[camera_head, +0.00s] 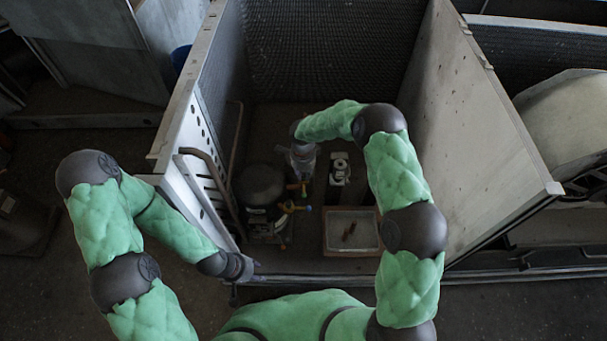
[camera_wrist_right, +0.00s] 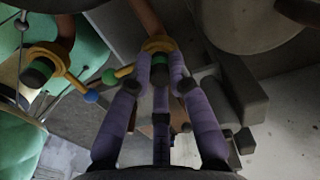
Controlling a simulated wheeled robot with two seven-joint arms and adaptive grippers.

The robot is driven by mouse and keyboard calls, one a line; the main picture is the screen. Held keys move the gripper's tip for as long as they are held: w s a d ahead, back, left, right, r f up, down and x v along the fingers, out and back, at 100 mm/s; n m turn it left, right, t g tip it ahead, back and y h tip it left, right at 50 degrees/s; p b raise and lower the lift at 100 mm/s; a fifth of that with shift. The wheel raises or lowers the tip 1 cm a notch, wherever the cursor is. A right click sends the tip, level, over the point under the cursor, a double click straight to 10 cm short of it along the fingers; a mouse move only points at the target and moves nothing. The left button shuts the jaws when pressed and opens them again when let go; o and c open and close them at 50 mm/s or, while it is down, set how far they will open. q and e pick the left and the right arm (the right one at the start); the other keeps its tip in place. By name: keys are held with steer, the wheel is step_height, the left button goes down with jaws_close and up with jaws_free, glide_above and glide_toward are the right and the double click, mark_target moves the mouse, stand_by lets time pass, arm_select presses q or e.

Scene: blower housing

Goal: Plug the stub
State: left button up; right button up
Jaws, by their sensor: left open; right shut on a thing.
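In the right wrist view, my right gripper (camera_wrist_right: 160,78) has its purple fingers closed around a small dark plug with a green band (camera_wrist_right: 160,60). The plug is at the brass-coloured ring end of a copper stub (camera_wrist_right: 157,44); I cannot tell whether it is seated inside. A second copper stub with a brass ring (camera_wrist_right: 42,56) is at the left and has a dark, green-edged piece in its mouth. In the head view, my right gripper (camera_head: 301,172) reaches down beside the valves, mostly hidden. My left gripper (camera_head: 244,269) is low at the housing's front left edge, its fingers hard to see.
A black domed compressor (camera_head: 260,186) stands left of my right gripper. A shallow tray (camera_head: 329,249) with a small dark item lies in front, and a pale metal fitting (camera_head: 340,168) stands behind it. Tall panels (camera_head: 470,130) close in both sides of the bay.

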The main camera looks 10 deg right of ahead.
mark_target(304, 175)
stand_by(0.4)
steer(key=o, duration=1.4)
steer(key=shift+r, duration=0.1)
steer(key=shift+r+p, duration=1.6)
steer(key=shift+r, duration=1.8)
steer(key=shift+s+f, duration=0.1)
